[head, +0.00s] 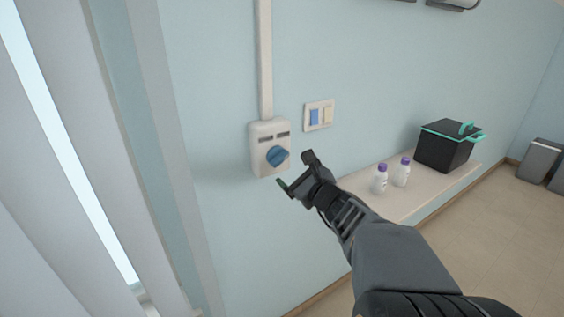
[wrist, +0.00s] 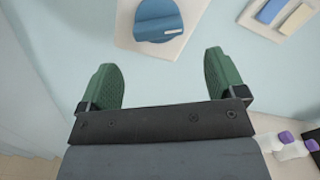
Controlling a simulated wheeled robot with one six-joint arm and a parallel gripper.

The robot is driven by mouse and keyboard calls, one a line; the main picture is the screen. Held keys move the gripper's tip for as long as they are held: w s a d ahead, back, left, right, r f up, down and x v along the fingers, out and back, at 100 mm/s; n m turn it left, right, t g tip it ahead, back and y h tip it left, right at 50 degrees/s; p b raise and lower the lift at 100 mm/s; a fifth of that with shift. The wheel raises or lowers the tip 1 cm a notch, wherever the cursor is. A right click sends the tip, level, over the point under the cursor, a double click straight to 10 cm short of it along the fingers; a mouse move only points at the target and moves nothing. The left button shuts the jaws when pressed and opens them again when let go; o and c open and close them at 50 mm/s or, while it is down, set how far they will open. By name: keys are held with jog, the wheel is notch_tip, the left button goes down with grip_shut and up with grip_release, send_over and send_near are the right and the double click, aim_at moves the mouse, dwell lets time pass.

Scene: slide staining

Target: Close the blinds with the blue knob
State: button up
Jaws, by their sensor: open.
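The blue knob (head: 277,156) sits on a white wall box (head: 256,160) with two small dark label marks above it. In the wrist view the blue knob (wrist: 158,20) shows at the top, beyond my fingertips and roughly centred between them. A pale mark shows on the knob's edge. My gripper (head: 298,172) is open and empty, just below and right of the knob in the head view, apart from it. Its green fingers (wrist: 163,75) are spread wide in the wrist view. The blinds (head: 75,150) show as white vertical slats at the left, with bright gaps between some slats.
A switch plate (head: 319,104) with a blue and a beige rocker is right of the box. A conduit (head: 265,60) runs up from the box. A shelf (head: 430,199) at the right holds two purple-capped bottles (head: 379,180) and a black bin (head: 444,150).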

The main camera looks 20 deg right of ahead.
aim_at(282, 162)
jog(key=w, duration=0.4)
jog(key=w+a, duration=0.1)
jog(key=w, duration=0.1)
jog(key=shift+w+p, duration=0.3)
jog(key=shift+w, duration=0.05)
jog(key=shift+d, duration=0.1)
jog(key=shift+c, duration=0.3)
jog(key=c, duration=0.9)
jog(key=shift+o, duration=0.2)
jog(key=shift+f, duration=0.1)
